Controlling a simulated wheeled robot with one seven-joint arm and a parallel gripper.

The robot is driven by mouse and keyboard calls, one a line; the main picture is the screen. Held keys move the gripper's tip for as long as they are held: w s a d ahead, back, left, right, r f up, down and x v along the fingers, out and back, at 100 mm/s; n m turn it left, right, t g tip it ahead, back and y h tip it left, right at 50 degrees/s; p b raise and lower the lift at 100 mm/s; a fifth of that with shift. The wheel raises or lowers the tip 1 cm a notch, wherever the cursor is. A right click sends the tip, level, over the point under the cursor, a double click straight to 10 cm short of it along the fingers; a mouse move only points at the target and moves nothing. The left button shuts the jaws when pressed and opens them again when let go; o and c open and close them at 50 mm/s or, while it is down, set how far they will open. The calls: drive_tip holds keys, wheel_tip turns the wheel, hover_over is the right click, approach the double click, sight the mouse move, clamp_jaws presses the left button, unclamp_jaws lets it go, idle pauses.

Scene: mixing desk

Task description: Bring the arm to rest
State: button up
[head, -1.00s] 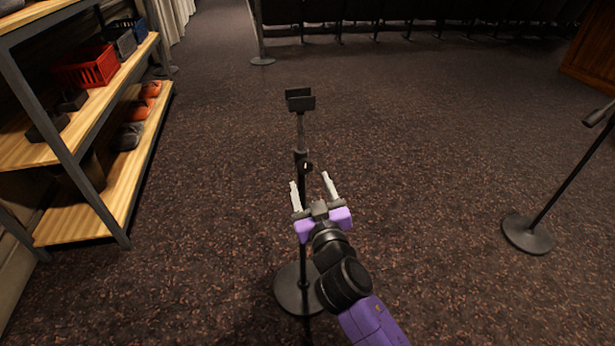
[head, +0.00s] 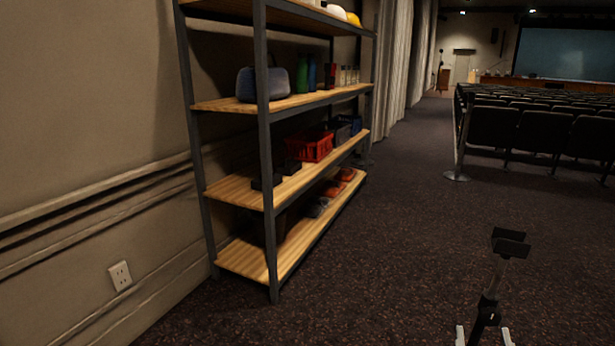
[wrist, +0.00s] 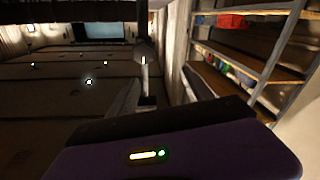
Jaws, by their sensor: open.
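My gripper (head: 484,333) shows at the bottom right of the head view. Only its two pale fingertips are in frame, spread apart, with nothing held between them. The rest of my arm is below the picture edge. A black stand (head: 487,311) with a cradle-like holder (head: 511,243) on top rises there. In the picture its pole passes between the fingertips; I cannot tell the gap in depth or any contact. The holder looks empty. The stand's base is out of view. The wrist view is dim, with a purple part of mine across the bottom.
A metal-framed shelf (head: 265,160) with wooden boards stands against the left wall. It holds a red basket (head: 309,147), a blue-grey bag (head: 262,84) and bottles (head: 306,73). Rows of dark seats (head: 520,128) and a post (head: 457,174) are at the right. Carpet between is clear.

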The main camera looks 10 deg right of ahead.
drive_tip(key=s+a+f+n+t+y, duration=0.25)
drive_tip(key=s+a+y, duration=0.35)
drive_tip(key=s+a, duration=0.7)
drive_tip(key=s+a+f+g+y, duration=0.1)
drive_tip(key=s+a+g, duration=0.1)
drive_tip(key=s, duration=0.8)
drive_tip(key=s+a+f+g+y, duration=0.1)
drive_tip(key=s+a+g+y, duration=0.1)
drive_tip(key=s, duration=0.8)
wheel_tip(320, 180, up, 21)
drive_tip(key=p, duration=2)
drive_tip(key=shift+p, duration=0.4)
drive_tip(key=shift+w+a+f, duration=0.1)
